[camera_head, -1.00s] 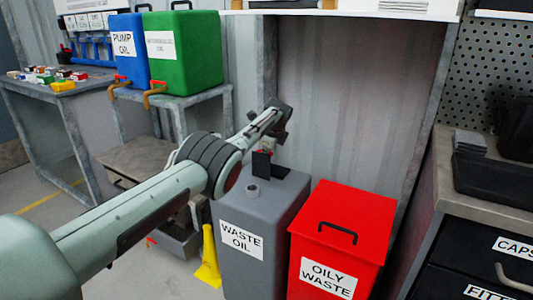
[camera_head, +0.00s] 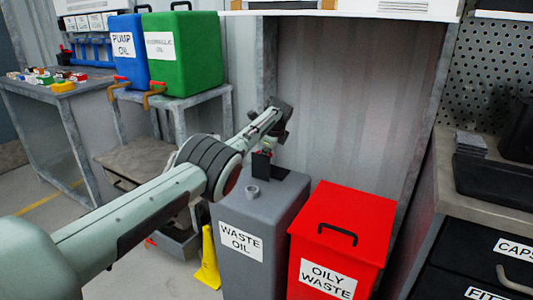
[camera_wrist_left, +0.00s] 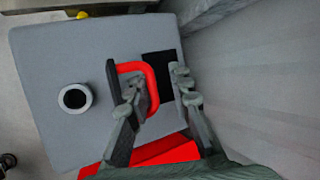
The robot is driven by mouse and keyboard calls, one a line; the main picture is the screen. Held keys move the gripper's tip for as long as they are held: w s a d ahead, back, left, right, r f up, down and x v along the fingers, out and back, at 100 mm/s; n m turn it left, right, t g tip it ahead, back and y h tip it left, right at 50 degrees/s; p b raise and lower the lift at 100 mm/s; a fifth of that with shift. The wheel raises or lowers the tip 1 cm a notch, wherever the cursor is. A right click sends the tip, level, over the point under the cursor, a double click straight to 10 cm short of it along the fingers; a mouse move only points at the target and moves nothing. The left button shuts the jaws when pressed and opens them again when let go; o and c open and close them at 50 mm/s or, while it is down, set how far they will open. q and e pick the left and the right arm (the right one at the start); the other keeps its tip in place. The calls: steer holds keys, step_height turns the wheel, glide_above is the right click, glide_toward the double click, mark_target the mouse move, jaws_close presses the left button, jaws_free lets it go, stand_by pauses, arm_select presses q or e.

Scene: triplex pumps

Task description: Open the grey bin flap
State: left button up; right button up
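The grey bin (camera_head: 268,198), labelled WASTE OIL, stands on the floor. Its black flap (camera_head: 261,164) stands up from the bin's top, beside a dark rectangular opening (camera_wrist_left: 160,66) seen in the left wrist view. A red loop handle (camera_wrist_left: 152,92) is on the flap. My left gripper (camera_wrist_left: 155,88) is over the bin top with its fingers apart. One finger overlaps the inside of the loop, the other is across the handle's bar, by the opening. Whether either finger touches the handle is unclear. My right gripper is not in view.
A red OILY WASTE bin (camera_head: 341,232) stands close on the right of the grey bin. A round grey spout (camera_head: 252,191) rises from the grey bin's top. A yellow funnel-like object (camera_head: 208,262) is at its left. A grey bench (camera_head: 480,190) is at right.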

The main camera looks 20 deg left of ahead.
arm_select(q)
steer(key=shift+d+f, duration=0.1)
steer(key=shift+f, duration=0.05)
steer(key=shift+s, duration=0.1)
steer(key=v, duration=1.2)
